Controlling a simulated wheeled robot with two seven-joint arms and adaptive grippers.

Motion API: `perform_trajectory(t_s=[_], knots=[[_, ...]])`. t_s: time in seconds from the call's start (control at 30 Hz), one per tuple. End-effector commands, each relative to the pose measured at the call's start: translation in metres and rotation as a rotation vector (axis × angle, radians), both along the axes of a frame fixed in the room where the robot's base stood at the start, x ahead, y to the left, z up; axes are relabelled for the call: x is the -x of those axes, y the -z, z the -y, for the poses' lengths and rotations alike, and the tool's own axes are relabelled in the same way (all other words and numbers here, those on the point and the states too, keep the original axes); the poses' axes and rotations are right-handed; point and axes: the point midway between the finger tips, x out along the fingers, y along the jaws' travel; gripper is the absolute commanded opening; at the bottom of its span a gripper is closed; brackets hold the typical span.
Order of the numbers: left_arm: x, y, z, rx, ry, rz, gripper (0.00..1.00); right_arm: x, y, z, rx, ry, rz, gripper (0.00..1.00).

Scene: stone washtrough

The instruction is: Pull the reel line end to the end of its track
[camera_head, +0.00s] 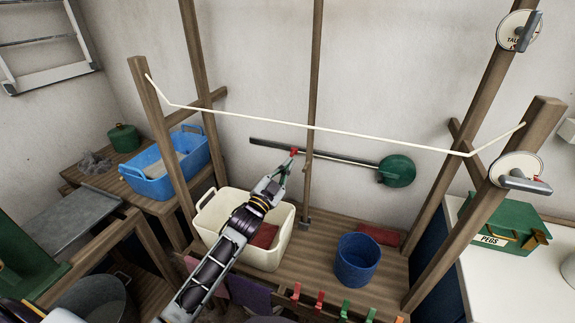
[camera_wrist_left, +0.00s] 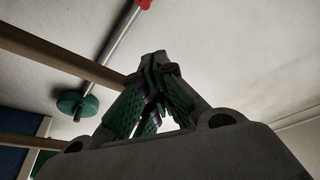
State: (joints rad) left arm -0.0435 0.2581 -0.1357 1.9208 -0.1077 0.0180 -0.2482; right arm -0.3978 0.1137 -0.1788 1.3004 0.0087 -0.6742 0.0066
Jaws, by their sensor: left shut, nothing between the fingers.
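The reel (camera_head: 397,170) is a round green disc on the back wall, right of centre. A straight dark track (camera_head: 340,159) runs left from it. A small red piece (camera_head: 294,151), apparently the line end, sits on the track, well left of the reel. In the left wrist view the red piece (camera_wrist_left: 143,4) is at the top edge and the reel (camera_wrist_left: 75,105) at the left, joined by a grey rod. My left gripper (camera_head: 284,166) is shut and empty, just below the red piece; its fingertips (camera_wrist_left: 156,62) appear apart from it. My right gripper is not in view.
A sagging white clothesline (camera_head: 330,130) spans two wooden posts before the wall. A thin upright post (camera_head: 313,90) crosses the track. A cream tub (camera_head: 270,256) and a blue bucket (camera_head: 357,260) stand below. A green pegs box (camera_head: 500,228) is at right.

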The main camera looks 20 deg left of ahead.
Motion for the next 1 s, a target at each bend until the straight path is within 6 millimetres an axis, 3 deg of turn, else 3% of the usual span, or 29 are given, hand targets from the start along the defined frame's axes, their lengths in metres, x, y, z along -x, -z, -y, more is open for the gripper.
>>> perform_trajectory(t_s=[1.0], knots=[[-0.072,-0.022,0.016,-0.001,-0.001,0.002,0.00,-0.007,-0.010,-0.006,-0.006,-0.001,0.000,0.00]])
